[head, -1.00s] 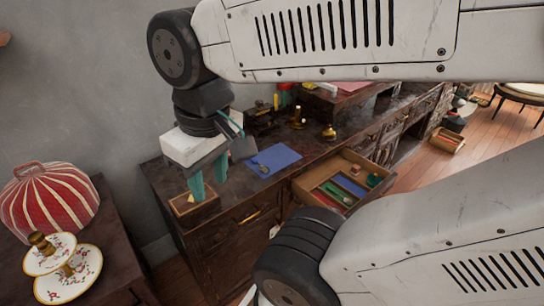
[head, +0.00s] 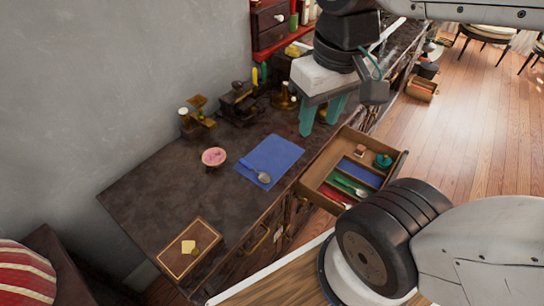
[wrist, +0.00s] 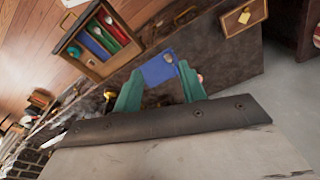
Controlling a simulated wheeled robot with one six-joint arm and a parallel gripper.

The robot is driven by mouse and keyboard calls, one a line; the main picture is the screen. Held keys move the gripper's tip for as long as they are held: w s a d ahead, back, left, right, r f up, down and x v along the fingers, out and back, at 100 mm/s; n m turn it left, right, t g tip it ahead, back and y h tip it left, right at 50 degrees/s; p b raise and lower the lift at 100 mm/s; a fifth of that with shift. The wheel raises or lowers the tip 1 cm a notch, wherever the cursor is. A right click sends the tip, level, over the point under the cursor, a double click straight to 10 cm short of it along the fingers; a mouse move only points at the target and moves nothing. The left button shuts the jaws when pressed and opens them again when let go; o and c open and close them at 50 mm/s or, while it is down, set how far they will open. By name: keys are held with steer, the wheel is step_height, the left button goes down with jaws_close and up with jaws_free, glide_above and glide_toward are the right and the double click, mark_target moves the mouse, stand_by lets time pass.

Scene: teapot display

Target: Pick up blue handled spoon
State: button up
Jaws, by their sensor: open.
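A spoon lies on a blue mat (head: 272,152) on the dark desk. Its silver bowl (head: 263,177) is clear, but its handle looks blue and blends into the mat. The wrist view shows the spoon's bowl (wrist: 168,58) on the blue mat (wrist: 157,71), framed between my fingers. My gripper (head: 319,127) has two teal fingers, spread apart and empty. In the head view it appears above the desk, to the right of the mat and near the open drawer. In the wrist view, my gripper (wrist: 161,72) points toward the mat, apart from the spoon.
An open drawer (head: 318,172) with coloured compartments juts out right of the mat. A pink-topped bowl (head: 214,157) and brass scales (head: 198,111) stand to the left. A wooden box (head: 188,248) sits at the near end. The desk between box and bowl is clear.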

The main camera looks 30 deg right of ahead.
steer(key=w+f+n, duration=0.1)
steer(key=w+f, duration=0.4)
steer(key=w, duration=0.6)
steer(key=n+g, duration=0.1)
steer(key=n, duration=0.2)
glide_above(248, 165)
step_height(248, 165, down, 22)
step_height(248, 165, down, 8)
steer(key=shift+f, duration=0.6)
jaws_close()
